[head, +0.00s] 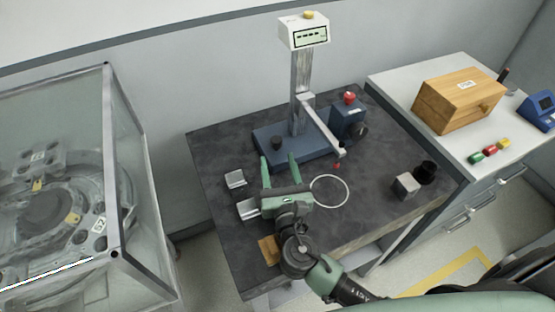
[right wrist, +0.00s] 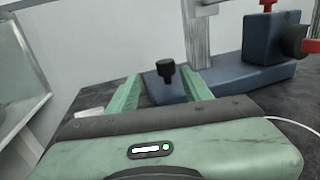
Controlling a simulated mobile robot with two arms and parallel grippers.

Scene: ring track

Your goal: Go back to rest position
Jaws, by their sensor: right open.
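My right gripper (head: 280,170) is over the dark table (head: 385,220), its two green fingers pointing toward the blue base of the measuring stand (head: 315,158). The fingers are apart with nothing held between them. In the right wrist view the open gripper (right wrist: 165,88) shows with a black knob (right wrist: 166,72) of the stand beyond the fingertips. I cannot tell whether the fingers touch the base. A thin white ring (head: 346,184) lies on the table just right of the gripper. My left gripper is not in view.
Small metal blocks (head: 235,179) lie left of my right gripper. A glass-walled enclosure (head: 112,170) is at the left. A white counter (head: 400,82) with a wooden box (head: 455,104) is at the right.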

